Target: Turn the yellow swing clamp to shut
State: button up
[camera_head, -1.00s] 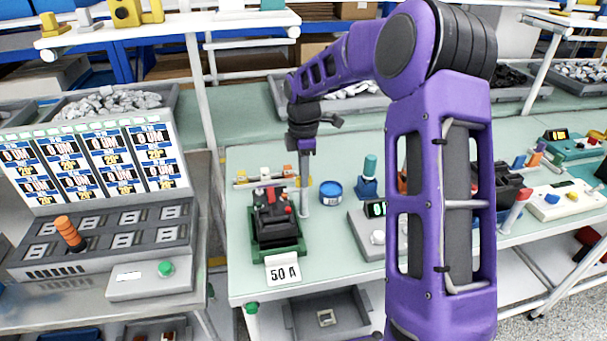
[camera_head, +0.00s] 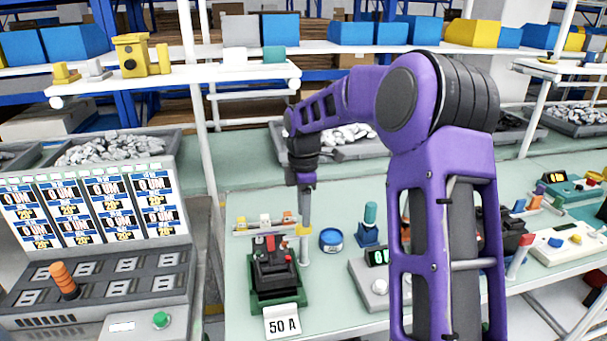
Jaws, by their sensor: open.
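A small yellow piece (camera_head: 304,229), which looks like the swing clamp, is just right of the black breaker (camera_head: 273,262). The breaker sits in a green base (camera_head: 274,295) on the bench. My gripper (camera_head: 304,218) points down just above the yellow piece, its grey lower part in line with it. I cannot tell whether they touch. The fingers are small and their gap is not clear from here. The clamp's swing angle cannot be made out.
A 50 A sign (camera_head: 282,321) stands in front of the base. A blue tin (camera_head: 332,239), a teal-handled stamp (camera_head: 370,226) and a meter box (camera_head: 372,280) are to the right. A rack of small parts (camera_head: 265,223) stands behind. My arm hides part of the bench.

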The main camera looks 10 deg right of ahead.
notch_tip(320, 180, up, 14)
dwell(0.3)
jog(key=shift+f, duration=0.1)
